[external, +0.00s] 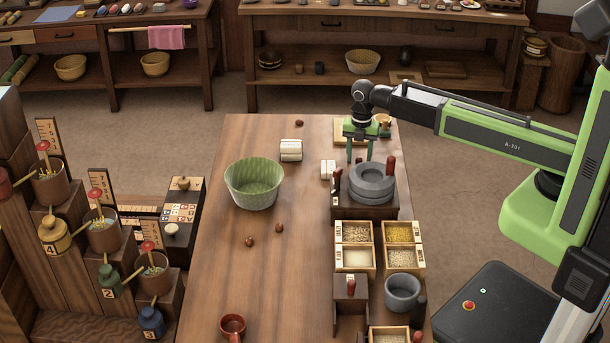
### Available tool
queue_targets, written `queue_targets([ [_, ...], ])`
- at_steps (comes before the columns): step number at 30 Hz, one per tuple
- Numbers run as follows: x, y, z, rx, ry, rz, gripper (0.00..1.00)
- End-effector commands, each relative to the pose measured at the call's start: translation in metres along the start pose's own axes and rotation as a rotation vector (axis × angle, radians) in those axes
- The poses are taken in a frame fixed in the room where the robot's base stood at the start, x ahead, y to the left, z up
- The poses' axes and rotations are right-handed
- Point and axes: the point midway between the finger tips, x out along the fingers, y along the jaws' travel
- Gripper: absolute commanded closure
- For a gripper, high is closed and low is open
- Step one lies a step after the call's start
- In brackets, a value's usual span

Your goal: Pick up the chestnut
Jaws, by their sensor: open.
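Three small brown round things that look like chestnuts lie on the long wooden table (215,285). One chestnut (249,241) and a second chestnut (279,228) lie close together in front of the green bowl. A third chestnut (299,123) lies near the table's far edge. My gripper (359,160) points down at the table's right side, just behind the stone quern (372,180) in this view. The quern may hide what is below the fingertips.
A green ribbed bowl (254,184) stands mid-table. White rolls (291,150) lie beyond it. Grain boxes (356,257), a grey mortar (402,292) and a dark wooden stand (350,300) crowd the right side. A red mug (232,327) stands near the front. The table's left front is clear.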

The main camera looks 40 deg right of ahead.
Motion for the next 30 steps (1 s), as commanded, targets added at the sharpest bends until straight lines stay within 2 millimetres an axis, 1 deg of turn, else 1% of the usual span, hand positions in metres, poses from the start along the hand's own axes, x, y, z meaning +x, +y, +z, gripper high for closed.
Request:
queue_targets([
  [3, -0.0023, 0.0000, 0.0001, 0.000, 0.000, 0.000, 0.53],
  [4, -0.0023, 0.0000, 0.0001, 0.000, 0.000, 0.000, 0.54],
  [12, -0.0024, -0.0001, 0.0002, 0.000, 0.000, 0.000, 0.90],
  [15, -0.0023, -0.0001, 0.0002, 0.000, 0.000, 0.000, 1.00],
  [30, -0.0028, -0.0001, 0.0001, 0.000, 0.000, 0.000, 1.00],
])
